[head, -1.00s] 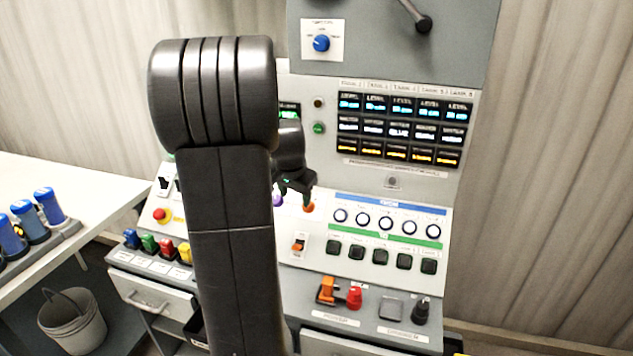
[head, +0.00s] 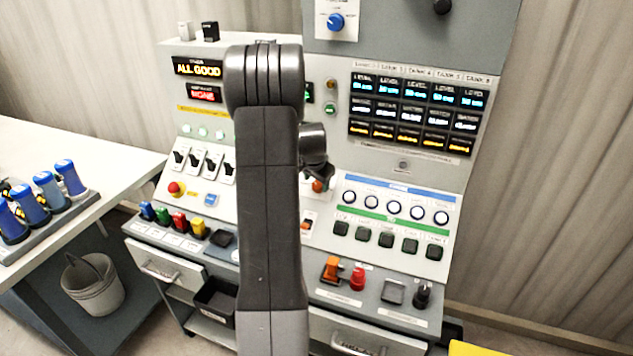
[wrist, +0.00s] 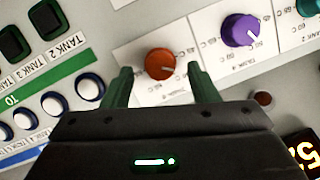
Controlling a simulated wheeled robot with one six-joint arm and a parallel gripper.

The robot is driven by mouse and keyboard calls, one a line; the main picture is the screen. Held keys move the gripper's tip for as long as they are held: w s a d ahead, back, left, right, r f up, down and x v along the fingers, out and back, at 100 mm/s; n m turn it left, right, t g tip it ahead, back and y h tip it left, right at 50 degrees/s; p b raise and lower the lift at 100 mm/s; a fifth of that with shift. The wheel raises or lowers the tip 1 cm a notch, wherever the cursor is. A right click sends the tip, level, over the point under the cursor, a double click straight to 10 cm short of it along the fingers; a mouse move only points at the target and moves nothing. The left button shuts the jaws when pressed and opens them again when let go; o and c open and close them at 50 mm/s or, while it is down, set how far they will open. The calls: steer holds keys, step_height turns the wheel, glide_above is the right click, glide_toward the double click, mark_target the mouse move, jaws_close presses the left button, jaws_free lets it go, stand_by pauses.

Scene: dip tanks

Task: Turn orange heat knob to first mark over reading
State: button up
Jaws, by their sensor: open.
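The orange heat knob (wrist: 160,64) is on the sloped panel, with a white pointer line and a printed scale around it. In the wrist view my gripper (wrist: 158,80) is open, with one green finger on each side of the knob. I cannot tell whether the fingers touch it. In the head view the orange knob (head: 319,186) shows just below my gripper (head: 318,172), partly hidden by it. The scale is partly covered by the fingers. Part of an orange number display (wrist: 303,150) shows at the wrist view's lower right, cut off by the edge.
A purple knob (wrist: 240,30) sits close beside the orange one, with a teal knob (wrist: 308,6) beyond. White round buttons (head: 396,207) and black square buttons (head: 387,240) lie to the right. An orange lever (head: 331,268) and a red knob (head: 358,279) stand on the lower ledge.

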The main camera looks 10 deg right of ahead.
steer(key=shift+x, duration=1)
steer(key=c, duration=1)
steer(key=shift+n, duration=0.4)
steer(key=shift+w+f+n+g+h+b, duration=0.1)
steer(key=shift+n+g+h+b, duration=0.3)
steer(key=shift+n+b, duration=0.8)
steer(key=shift+n+h+b, duration=0.3)
steer(key=shift+n+b, duration=0.35)
steer(key=shift+n, duration=0.75)
steer(key=shift+g, duration=0.3)
